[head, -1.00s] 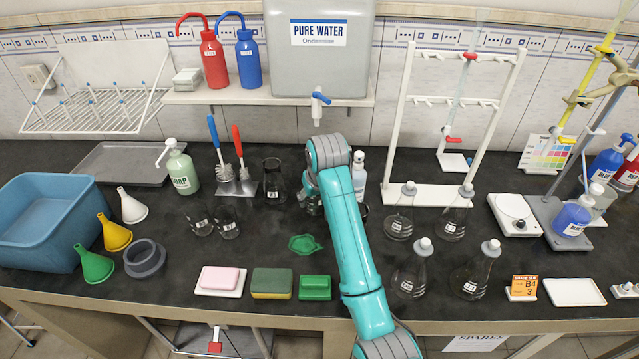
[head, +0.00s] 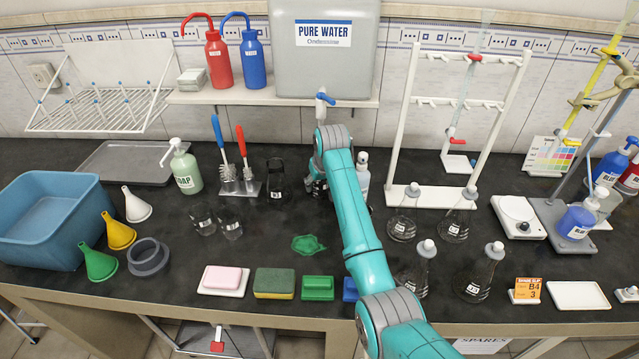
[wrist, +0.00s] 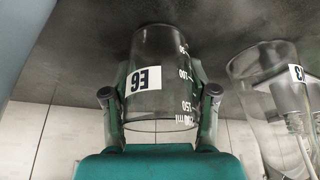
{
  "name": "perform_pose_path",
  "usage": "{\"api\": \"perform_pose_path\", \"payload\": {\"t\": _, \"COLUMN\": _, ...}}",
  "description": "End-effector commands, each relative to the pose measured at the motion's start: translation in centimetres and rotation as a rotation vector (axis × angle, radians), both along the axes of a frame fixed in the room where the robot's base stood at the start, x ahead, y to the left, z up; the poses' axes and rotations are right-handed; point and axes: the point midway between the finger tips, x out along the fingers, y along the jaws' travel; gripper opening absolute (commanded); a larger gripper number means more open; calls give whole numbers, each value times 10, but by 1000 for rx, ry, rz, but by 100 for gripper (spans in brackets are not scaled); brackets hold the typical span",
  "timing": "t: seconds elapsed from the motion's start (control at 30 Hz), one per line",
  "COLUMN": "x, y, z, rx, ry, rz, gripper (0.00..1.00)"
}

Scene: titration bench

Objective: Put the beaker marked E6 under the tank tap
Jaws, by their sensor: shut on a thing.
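The beaker marked E6 (wrist: 172,60) is clear glass with a black-on-white label and a volume scale. It fills the middle of the wrist view, upside down in that picture. My gripper (wrist: 158,82) is shut on it, with a finger on each side. I cannot tell whether its base touches the bench. In the head view, my arm largely hides the gripper and beaker, in front of the tank. The tank (head: 292,75) is a grey box marked PURE WATER on the shelf. Its blue-and-white tap (head: 321,100) hangs over the shelf edge, above and behind my wrist.
Another glass vessel (wrist: 262,85) stands close beside the held beaker, with a spray bottle (head: 362,178) near it. A dark beaker (head: 275,178) and two small beakers (head: 202,220) are left. A green crumpled-looking piece (head: 307,244) lies in front. Flasks (head: 402,228) stand right.

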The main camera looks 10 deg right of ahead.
Motion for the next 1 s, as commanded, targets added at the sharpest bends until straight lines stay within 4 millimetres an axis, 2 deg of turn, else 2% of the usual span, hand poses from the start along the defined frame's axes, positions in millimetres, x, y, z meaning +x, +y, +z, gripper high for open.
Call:
{"api": "perform_pose_path", "payload": {"t": 0.33, "x": 0, "y": 0, "z": -3, "rx": 0, "ry": 0, "rz": 0, "gripper": 22}}
{"api": "perform_pose_path", "payload": {"t": 0.37, "x": 0, "y": 0, "z": -2, "rx": 0, "ry": -1, "rz": 0, "gripper": 65}}
{"api": "perform_pose_path", "payload": {"t": 0.43, "x": 0, "y": 0, "z": -2, "rx": 0, "ry": 0, "rz": 0, "gripper": 82}}
{"api": "perform_pose_path", "payload": {"t": 0.77, "x": 0, "y": 0, "z": -2, "rx": 0, "ry": -1, "rz": 0, "gripper": 84}}
{"api": "perform_pose_path", "payload": {"t": 0.87, "x": -1, "y": 0, "z": 4, "rx": 0, "ry": -2, "rz": 0, "gripper": 84}}
{"api": "perform_pose_path", "payload": {"t": 1.0, "x": -8, "y": -1, "z": 20, "rx": 0, "ry": -3, "rz": 0, "gripper": 84}}
